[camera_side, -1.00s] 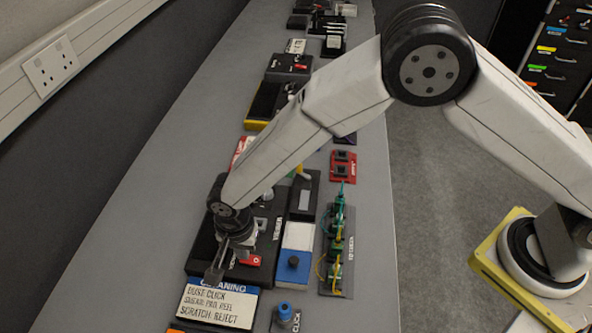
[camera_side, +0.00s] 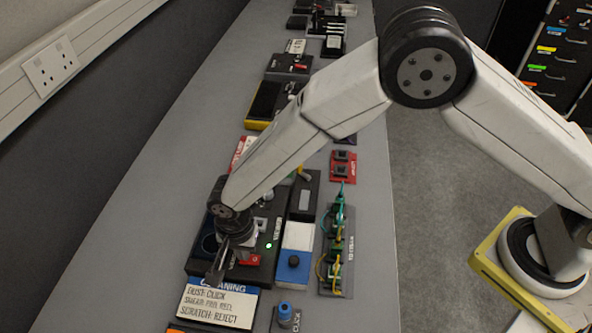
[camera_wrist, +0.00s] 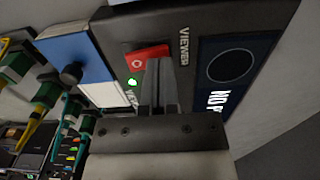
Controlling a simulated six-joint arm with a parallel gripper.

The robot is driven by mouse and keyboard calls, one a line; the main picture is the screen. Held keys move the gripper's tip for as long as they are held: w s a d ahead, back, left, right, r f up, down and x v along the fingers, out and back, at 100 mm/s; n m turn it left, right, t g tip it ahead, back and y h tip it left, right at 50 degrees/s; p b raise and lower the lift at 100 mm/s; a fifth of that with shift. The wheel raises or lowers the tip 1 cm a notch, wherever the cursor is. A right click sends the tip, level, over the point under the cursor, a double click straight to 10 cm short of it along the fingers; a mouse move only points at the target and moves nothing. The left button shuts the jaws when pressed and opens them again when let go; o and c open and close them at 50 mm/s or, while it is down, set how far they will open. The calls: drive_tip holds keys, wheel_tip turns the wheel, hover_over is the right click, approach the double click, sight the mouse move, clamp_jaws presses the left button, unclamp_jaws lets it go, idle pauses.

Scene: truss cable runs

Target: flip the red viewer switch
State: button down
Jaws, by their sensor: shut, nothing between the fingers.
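The red viewer switch (camera_side: 250,260) sits on the black viewer box (camera_side: 262,272), near its front right corner. It also shows in the wrist view (camera_wrist: 148,56), with a white ring mark on it, beside the VIEWER label. My gripper (camera_side: 220,272) is shut and empty, with its fingertips just left of the switch in the side view. In the wrist view the shut fingers (camera_wrist: 155,68) reach up to the switch and cover part of it; I cannot tell if they touch. A green light (camera_side: 268,245) glows on the box and shows in the wrist view (camera_wrist: 131,82).
A cleaning card (camera_side: 217,303) lies in front of the box. A blue and white block with a black knob (camera_side: 293,262) and a green-connector cable board (camera_side: 337,250) stand to the right. The bench left of the box is clear.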

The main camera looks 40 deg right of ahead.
drive_tip(key=shift+r, duration=3.35)
drive_tip(key=shift+w+d, duration=0.1)
drive_tip(key=shift+d, duration=0.1)
drive_tip(key=w+d+r+n, duration=0.2)
drive_tip(key=d+r, duration=0.2)
drive_tip(key=d, duration=0.6)
drive_tip(key=s+d+r+n+t, duration=0.1)
drive_tip(key=s+d+n, duration=0.1)
drive_tip(key=d, duration=0.5)
drive_tip(key=s+d+r+n, duration=0.2)
drive_tip(key=s+d, duration=0.3)
drive_tip(key=d, duration=0.3)
drive_tip(key=s+d+r+n+t, duration=0.1)
drive_tip(key=s+d+n, duration=0.2)
drive_tip(key=d, duration=0.5)
drive_tip(key=shift+s+r+t, duration=0.25)
drive_tip(key=shift+s+t, duration=0.05)
drive_tip(key=shift+s, duration=0.35)
